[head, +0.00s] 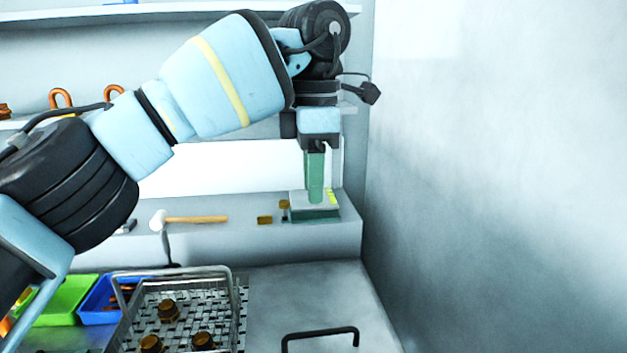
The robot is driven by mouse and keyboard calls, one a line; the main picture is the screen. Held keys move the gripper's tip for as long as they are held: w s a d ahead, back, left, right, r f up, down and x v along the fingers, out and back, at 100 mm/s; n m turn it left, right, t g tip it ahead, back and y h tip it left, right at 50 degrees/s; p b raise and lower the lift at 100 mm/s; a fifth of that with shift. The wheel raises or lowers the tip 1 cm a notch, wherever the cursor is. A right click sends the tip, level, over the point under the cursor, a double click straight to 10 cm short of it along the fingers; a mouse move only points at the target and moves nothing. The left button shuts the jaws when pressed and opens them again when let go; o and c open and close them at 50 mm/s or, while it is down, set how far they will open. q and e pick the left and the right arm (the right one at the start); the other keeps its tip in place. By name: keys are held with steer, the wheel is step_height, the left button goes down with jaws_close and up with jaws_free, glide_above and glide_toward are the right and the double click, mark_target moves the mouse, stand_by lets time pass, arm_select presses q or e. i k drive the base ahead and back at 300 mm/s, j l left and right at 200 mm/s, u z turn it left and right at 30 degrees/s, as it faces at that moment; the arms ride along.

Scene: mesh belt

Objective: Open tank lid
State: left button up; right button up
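The tank lid (300,290) looks like the flat grey panel at the lower middle, lying level. Its black bar handle (320,333) stands up near the bottom edge of the view. My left gripper (315,198) points down well behind the handle, in front of the back wall and over the ledge. Its green fingers are seen edge-on, so I cannot tell whether they are open or shut. The fingertips overlap a small green and grey block (327,214) on the ledge; contact is unclear. My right gripper is out of view.
A wire mesh basket (233,310) with brown nut-like parts stands left of the handle. Green (65,300) and blue (97,305) bins are further left. A mallet (195,219) and a small brown block (264,220) lie on the ledge (300,243). A grey wall (500,180) closes the right side.

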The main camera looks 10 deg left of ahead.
mark_target(329, 307)
steer(key=k, duration=1)
